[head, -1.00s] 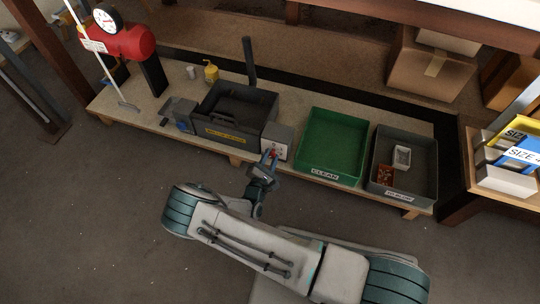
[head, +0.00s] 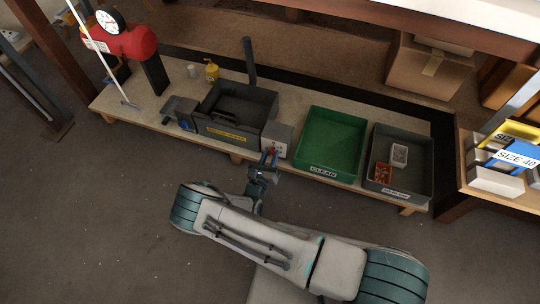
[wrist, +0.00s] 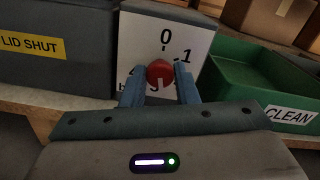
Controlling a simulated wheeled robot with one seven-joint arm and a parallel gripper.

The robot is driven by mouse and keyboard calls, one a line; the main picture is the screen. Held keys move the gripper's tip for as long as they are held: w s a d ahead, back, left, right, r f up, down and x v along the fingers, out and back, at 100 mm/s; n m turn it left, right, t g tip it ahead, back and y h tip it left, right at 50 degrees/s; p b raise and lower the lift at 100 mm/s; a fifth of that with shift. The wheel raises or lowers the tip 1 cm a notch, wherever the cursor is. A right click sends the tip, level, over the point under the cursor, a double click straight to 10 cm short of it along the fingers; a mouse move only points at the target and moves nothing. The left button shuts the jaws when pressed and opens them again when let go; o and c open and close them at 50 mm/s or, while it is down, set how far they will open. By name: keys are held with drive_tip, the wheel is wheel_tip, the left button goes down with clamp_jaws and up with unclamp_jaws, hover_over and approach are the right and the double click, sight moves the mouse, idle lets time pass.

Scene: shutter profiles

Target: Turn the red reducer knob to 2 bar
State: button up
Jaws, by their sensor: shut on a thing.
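A red knob (wrist: 160,73) sits on a white dial plate (wrist: 188,38) on the front of a small grey box (head: 278,138). The plate shows a 0 above the knob and a 1 to its upper right; lower markings are partly hidden by my fingers. My gripper (wrist: 159,88) is shut on the red knob, one blue finger on each side. In the head view my gripper (head: 268,159) is at the box's front face. The knob's pointer direction is not clear.
The dark bin (head: 218,133) with a "LID SHUT" label is left of the box. The green "CLEAN" tray (head: 322,171) and a grey tray (head: 425,182) are to the right. A red tank (head: 135,42) with a gauge (head: 110,20) stands at the bench's left end.

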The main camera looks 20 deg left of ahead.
drive_tip(key=n, duration=0.4)
drive_tip(key=shift+n, duration=0.3)
drive_tip(key=shift+a+n, duration=0.1)
drive_tip(key=shift+n, duration=1.8)
drive_tip(key=o, duration=1)
drive_tip(key=s+p, duration=0.1)
drive_tip(key=s, duration=0.3)
drive_tip(key=s+p, duration=0.1)
drive_tip(key=s, duration=0.4)
drive_tip(key=s+a+p, duration=0.1)
drive_tip(key=s, duration=0.4)
drive_tip(key=shift+p, duration=0.35)
drive_tip(key=shift+w, duration=0.1)
